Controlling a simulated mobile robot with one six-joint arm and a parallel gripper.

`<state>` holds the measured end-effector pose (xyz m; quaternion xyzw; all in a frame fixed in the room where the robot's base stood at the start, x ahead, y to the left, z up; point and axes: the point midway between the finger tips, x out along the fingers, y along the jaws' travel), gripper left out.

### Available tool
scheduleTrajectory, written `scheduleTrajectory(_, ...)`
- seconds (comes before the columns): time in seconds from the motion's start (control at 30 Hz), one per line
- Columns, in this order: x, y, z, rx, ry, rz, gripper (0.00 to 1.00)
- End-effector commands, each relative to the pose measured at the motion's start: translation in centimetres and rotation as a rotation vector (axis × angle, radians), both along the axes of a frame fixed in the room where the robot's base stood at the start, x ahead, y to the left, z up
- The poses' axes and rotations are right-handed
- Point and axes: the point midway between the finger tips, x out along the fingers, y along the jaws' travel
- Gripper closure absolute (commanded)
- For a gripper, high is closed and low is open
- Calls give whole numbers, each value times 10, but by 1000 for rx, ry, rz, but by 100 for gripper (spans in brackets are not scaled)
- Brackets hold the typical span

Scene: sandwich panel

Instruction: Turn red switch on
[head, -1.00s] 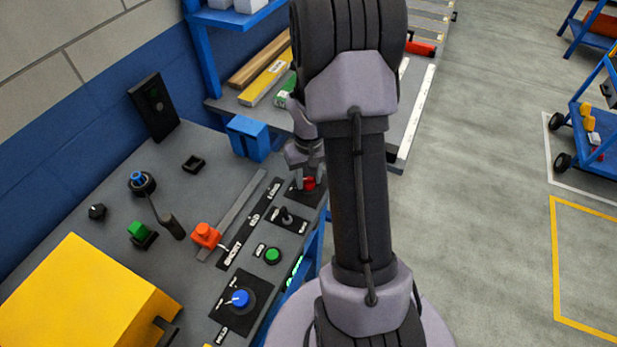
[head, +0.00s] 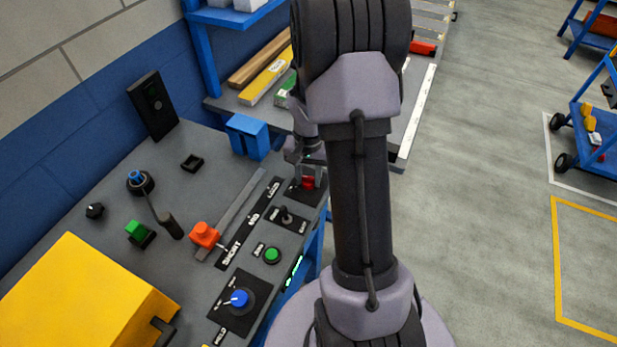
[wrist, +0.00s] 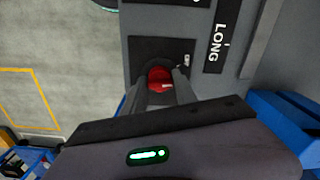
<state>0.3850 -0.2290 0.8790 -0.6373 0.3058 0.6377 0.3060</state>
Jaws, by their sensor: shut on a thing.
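The red switch (head: 308,183) sits on a black plate (head: 299,195) at the far right end of the grey panel. In the wrist view the red switch (wrist: 160,79) shows between the two fingers, on its dark square plate (wrist: 146,49). My gripper (head: 309,178) reaches down over it from above, with its fingers at the switch's sides. The gripper in the wrist view (wrist: 164,84) is shut on the red switch. The fingers hide part of the switch, and its exact turn angle is hard to read.
Close by are a black toggle (head: 286,215), a green button (head: 272,255) and a blue knob (head: 239,298). An orange slider handle (head: 205,235) sits on a track to the left. A blue block (head: 249,137) stands behind the switch.

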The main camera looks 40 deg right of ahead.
Motion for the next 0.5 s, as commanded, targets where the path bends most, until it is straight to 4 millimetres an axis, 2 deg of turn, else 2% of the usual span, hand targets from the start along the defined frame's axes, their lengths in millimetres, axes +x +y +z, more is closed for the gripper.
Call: scheduleTrajectory(0.5, 0, 0, -1, -2, -1, -462, 100)
